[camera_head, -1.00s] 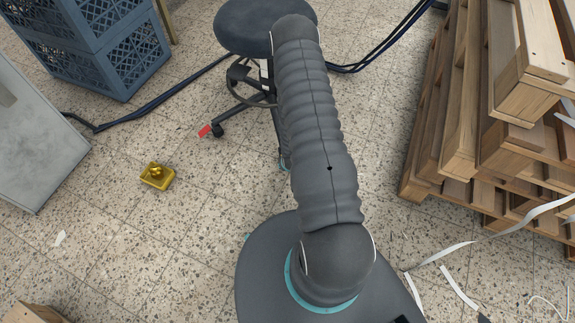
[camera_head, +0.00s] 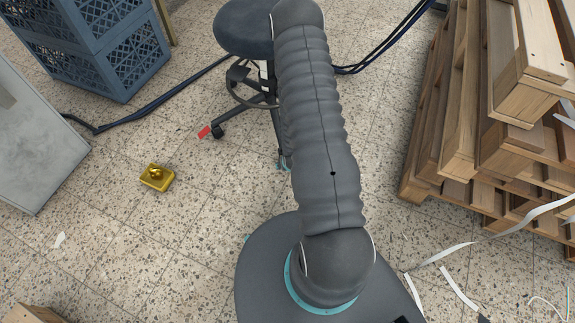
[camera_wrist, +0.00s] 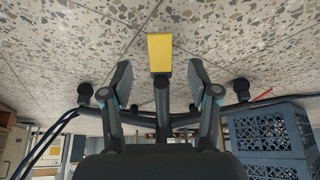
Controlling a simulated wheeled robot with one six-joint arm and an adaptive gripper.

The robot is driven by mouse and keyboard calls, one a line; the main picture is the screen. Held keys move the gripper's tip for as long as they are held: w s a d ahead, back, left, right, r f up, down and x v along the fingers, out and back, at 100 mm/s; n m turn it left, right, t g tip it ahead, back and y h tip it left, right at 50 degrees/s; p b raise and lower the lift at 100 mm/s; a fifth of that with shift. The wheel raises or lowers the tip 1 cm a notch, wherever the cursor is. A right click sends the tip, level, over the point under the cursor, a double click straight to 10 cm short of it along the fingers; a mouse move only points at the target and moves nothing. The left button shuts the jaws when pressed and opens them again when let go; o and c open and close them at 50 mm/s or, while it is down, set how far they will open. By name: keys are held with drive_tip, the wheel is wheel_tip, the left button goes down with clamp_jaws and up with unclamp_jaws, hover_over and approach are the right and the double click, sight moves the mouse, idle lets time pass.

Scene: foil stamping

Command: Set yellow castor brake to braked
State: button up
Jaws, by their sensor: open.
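The yellow castor brake (camera_wrist: 160,52) is a flat yellow pedal at the end of a dark stool leg, in the upper middle of the wrist view. My gripper (camera_wrist: 161,67) is open, with one finger on either side of the pedal and a visible gap to each. I cannot tell whether the fingers reach its depth. In the head view my arm hides the yellow pedal. The dark stool (camera_head: 244,28) stands behind my arm, and a red pedal (camera_head: 204,132) shows at another of its castors.
Blue crates (camera_head: 108,45) stand at the upper left and also show in the wrist view (camera_wrist: 275,135). Wooden pallets (camera_head: 455,130) are stacked on the right. Dark cables (camera_head: 150,105) cross the floor. A yellow-gold object (camera_head: 157,177) lies on open floor at the left.

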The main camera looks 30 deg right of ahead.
drive_tip(key=v, duration=0.6)
drive_tip(key=shift+r, duration=0.1)
idle(0.4)
drive_tip(key=s+a+g+y, duration=0.25)
drive_tip(key=s+g, duration=0.35)
drive_tip(key=s, duration=0.3)
drive_tip(key=s+a+r+n+t, duration=0.1)
drive_tip(key=a+r+t, duration=0.1)
drive_tip(key=r, duration=1.4)
drive_tip(key=s+a+r+n+t+p, duration=0.1)
drive_tip(key=a+r, duration=0.4)
drive_tip(key=r, duration=1.2)
drive_tip(key=s+a+r+n+t+h+p, duration=0.1)
drive_tip(key=s+a+r+t, duration=0.2)
drive_tip(key=r, duration=1.3)
drive_tip(key=shift+s+a+r, duration=0.2)
drive_tip(key=shift+s, duration=0.05)
